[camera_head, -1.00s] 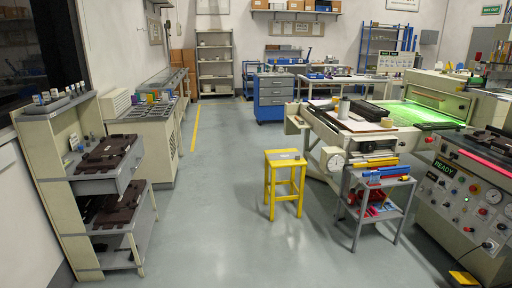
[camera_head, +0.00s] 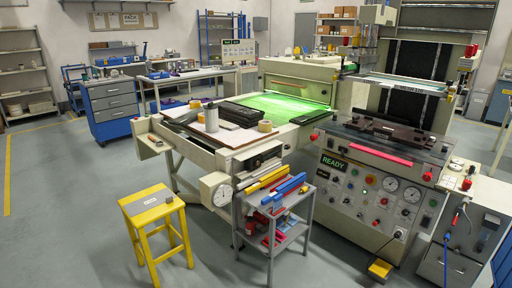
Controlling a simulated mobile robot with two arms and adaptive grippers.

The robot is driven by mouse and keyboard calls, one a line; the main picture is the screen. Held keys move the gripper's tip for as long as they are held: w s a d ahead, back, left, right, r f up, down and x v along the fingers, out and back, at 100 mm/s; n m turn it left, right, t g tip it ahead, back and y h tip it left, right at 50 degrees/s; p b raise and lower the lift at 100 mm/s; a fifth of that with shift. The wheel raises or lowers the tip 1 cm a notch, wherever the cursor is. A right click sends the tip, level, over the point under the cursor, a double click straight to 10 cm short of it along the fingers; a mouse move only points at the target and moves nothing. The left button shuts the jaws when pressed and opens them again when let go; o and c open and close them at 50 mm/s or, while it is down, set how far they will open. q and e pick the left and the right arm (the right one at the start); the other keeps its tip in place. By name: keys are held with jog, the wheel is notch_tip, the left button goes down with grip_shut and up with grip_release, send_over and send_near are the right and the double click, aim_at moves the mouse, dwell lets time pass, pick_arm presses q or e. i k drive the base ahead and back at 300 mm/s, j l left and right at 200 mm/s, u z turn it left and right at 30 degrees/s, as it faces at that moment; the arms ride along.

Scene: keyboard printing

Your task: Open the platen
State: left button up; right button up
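The pad-printing-like machine at the right has a cream control panel (camera_head: 365,195) with a lit READY sign (camera_head: 334,163), dials, knobs and a red light bar (camera_head: 366,155). A dark fixture (camera_head: 388,130) lies on its top. I cannot tell for sure which part is the platen. A flat machine bed under green light (camera_head: 285,105) lies left of it, with a cream housing behind. Its near table (camera_head: 203,136) holds a dark block, a white cylinder and tan rolls. Neither of my grippers is in view.
A yellow stool (camera_head: 155,214) stands in front at the left. A grey cart (camera_head: 278,228) with red, blue and yellow items stands before the machine. A yellow foot pedal (camera_head: 380,269) is on the floor. Floor at the left is free.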

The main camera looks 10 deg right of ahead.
aim_at(449, 171)
jog(key=i+z, duration=0.75)
jog(key=z, duration=0.15)
jog(key=i+j+z, duration=0.2)
jog(key=i+z, duration=0.25)
jog(key=k, duration=0.1)
